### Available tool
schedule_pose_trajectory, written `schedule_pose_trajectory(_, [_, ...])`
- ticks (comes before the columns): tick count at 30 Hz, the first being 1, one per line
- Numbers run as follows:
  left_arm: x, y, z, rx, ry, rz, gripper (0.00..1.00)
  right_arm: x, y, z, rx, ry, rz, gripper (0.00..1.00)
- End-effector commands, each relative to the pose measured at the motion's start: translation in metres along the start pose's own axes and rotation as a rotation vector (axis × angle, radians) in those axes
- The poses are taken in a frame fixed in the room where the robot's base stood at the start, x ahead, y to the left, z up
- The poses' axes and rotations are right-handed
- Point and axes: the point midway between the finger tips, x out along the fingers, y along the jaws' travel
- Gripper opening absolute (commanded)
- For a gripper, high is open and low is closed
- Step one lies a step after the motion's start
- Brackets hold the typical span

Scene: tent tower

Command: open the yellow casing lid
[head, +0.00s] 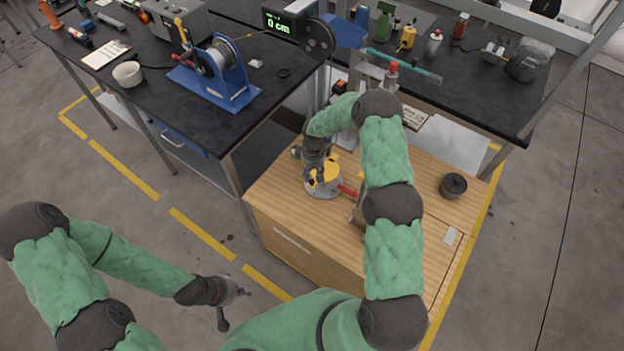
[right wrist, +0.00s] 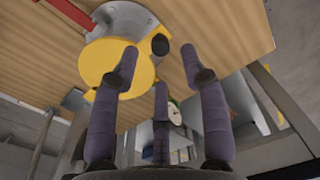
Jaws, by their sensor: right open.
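The yellow casing (head: 327,186) sits on a round grey base on the wooden worktop, with a red part on its right side. In the right wrist view its round yellow lid (right wrist: 112,68) shows at the upper left, with a dark knob beside it. I cannot tell whether the lid is shut. My right gripper (head: 318,172) is at the casing's upper left side in the head view. Its fingers (right wrist: 160,65) are spread and hold nothing; the left finger overlaps the lid in the picture, and contact is unclear. My left gripper (head: 230,297) hangs low over the floor, away from the worktop; its fingers are too small to read.
The wooden worktop (head: 290,205) also bears a dark round pot (head: 453,186) at right. My right arm hides part of its middle. A black bench (head: 150,75) at left carries a blue reel stand (head: 215,85). Another bench stands behind.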

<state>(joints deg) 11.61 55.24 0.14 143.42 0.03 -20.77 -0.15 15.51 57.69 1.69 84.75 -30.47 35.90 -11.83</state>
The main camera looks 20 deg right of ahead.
Motion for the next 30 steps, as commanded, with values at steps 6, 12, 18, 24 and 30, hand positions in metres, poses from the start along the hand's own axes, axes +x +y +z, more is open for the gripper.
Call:
schedule_pose_trajectory(6, [0.002,-0.001,0.000,0.000,0.000,0.000,0.00,0.031,0.000,0.000,0.001,0.000,-0.001,0.45])
schedule_pose_trajectory(12, [0.003,-0.001,0.000,0.000,0.000,0.000,0.00,0.042,0.000,0.000,0.001,0.001,0.000,0.45])
schedule_pose_trajectory(18, [0.003,-0.001,0.000,0.000,0.000,0.000,0.00,0.043,0.000,0.000,0.001,0.001,0.000,0.45])
schedule_pose_trajectory(24, [0.003,-0.001,0.000,0.000,0.000,0.000,0.00,0.043,0.000,0.000,0.001,0.001,0.000,0.11])
schedule_pose_trajectory(30, [0.003,-0.001,0.000,0.000,0.000,0.000,0.00,0.043,0.000,0.000,0.001,0.001,0.000,0.00])
